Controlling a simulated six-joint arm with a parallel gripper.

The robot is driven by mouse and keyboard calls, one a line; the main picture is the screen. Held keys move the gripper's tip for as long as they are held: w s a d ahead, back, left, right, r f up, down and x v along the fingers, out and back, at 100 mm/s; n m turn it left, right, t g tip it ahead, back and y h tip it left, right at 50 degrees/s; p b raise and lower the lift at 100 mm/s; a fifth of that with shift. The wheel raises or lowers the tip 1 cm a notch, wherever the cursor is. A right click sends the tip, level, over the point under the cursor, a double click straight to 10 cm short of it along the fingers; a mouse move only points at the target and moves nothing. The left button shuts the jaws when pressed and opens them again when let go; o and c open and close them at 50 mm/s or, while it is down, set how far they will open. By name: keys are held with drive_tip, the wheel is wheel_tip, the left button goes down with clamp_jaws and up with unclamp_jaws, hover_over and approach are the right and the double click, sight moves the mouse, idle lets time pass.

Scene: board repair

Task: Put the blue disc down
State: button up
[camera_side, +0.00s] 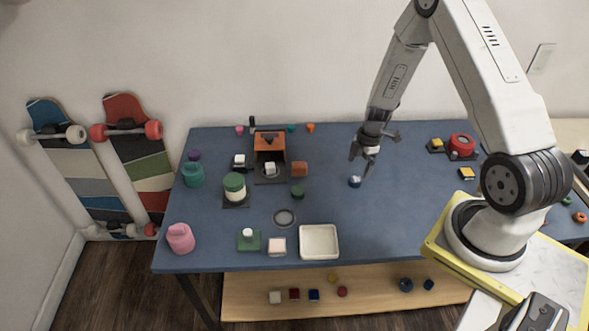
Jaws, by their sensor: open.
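A small blue disc (354,182) with a pale top lies on the blue table, right of the middle. My gripper (360,167) is open, pointing down, just above and beside the disc. The fingers look apart from it, though at this size I cannot tell whether one touches it.
A white tray (319,257) stands at the table's front edge, beside a grey ring (285,218). An orange machine (269,142), a green-lidded jar (235,185) and a pink jug (180,238) stand on the left. A red round part (461,142) is at the back right. The table around the disc is clear.

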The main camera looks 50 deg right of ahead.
sight(356, 179)
drive_tip(key=shift+f, duration=0.15)
drive_tip(key=shift+a+f, duration=0.15)
drive_tip(key=shift+f, duration=1.1)
drive_tip(key=shift+a+f, duration=0.1)
drive_tip(key=shift+f, duration=1.15)
clamp_jaws()
drive_tip(key=shift+r, duration=0.15)
